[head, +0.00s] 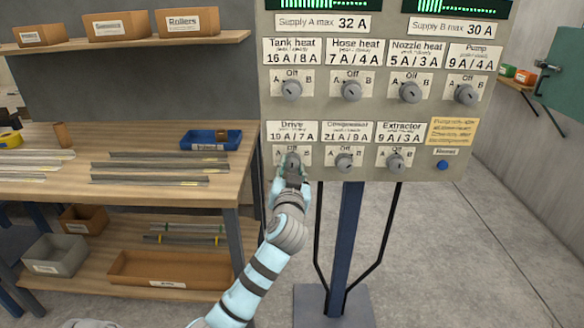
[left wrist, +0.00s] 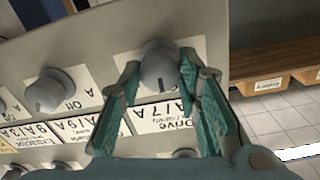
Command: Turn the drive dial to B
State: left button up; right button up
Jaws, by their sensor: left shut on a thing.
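The drive dial (head: 293,158) is a grey round knob at the lower left of the grey control panel (head: 365,112), under the Drive 19A / 7A label (head: 292,131). My left gripper (head: 290,172) reaches up to it from below and covers part of it. In the left wrist view, upside down, the fingers (left wrist: 159,62) stand on both sides of the dial (left wrist: 157,72) and are shut on it. The dial's dark mark appears to point toward the Drive label, on the Off side. The B mark beside it is hidden by the gripper. My right gripper is not in view.
The compressor dial (head: 344,162) and extractor dial (head: 395,162) sit to the right in the same row. The blue reset button (head: 442,165) is at the lower right. A wooden workbench (head: 60,185) with metal strips and a blue tray (head: 210,139) stands left of the panel.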

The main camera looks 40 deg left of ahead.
pick_arm(q)
jog(key=m+p, duration=0.4)
jog(key=shift+r+m, duration=0.2)
jog(key=shift+m, duration=0.1)
jog(key=shift+f+m+p, duration=0.1)
jog(key=shift+m+p, duration=1.25)
jog(key=shift+m, duration=0.25)
jog(key=o, duration=1.1)
jog(key=shift+w+f, duration=0.1)
jog(key=shift+o, duration=0.2)
jog(key=shift+d, duration=0.1)
jog(key=shift+s+d, duration=0.25)
jog(key=shift+s, duration=0.15)
jog(key=v, duration=1.1)
